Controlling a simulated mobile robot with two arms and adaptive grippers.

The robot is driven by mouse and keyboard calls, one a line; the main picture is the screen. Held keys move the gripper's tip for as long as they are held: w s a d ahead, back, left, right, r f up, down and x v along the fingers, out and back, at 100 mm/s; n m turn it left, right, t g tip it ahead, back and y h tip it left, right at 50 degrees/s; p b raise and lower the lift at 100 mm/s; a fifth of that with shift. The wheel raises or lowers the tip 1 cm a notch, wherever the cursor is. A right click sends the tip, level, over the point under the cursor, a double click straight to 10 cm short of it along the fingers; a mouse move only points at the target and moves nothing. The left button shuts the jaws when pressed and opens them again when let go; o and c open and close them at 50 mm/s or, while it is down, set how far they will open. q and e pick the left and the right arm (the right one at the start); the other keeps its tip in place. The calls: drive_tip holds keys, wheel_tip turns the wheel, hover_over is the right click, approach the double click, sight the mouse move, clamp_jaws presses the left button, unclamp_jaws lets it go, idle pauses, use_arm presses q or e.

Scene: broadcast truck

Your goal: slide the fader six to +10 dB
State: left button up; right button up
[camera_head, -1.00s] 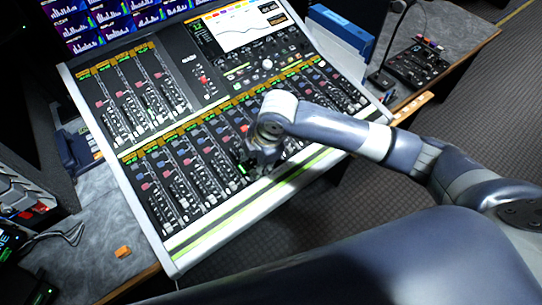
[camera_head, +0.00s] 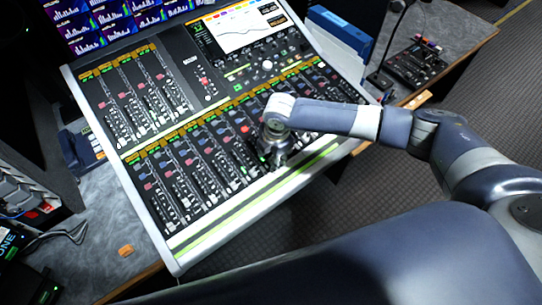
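The mixing console (camera_head: 215,233) lies tilted across the desk, with a lower bank of several fader strips and a shorter upper-left bank. My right gripper (camera_head: 272,160) points down at the middle of the lower bank, close to the fader caps. Its wrist and fingers cover the strips under it, so the fader there is hidden. I cannot tell whether the fingers are open or touch a cap. Fader labels are too small to read. My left gripper is not in view.
A small screen (camera_head: 240,25) is set in the console's top. A gooseneck microphone panel (camera_head: 415,65) and a blue box (camera_head: 340,35) stand at the right. An orange object (camera_head: 125,251) lies on the grey desk at the lower left. My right arm spans the right side.

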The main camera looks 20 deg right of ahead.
drive_tip(key=shift+w+a+f, duration=0.1)
drive_tip(key=shift+w+f, duration=0.05)
drive_tip(key=shift+f, duration=0.65)
drive_tip(key=shift+c, duration=0.6)
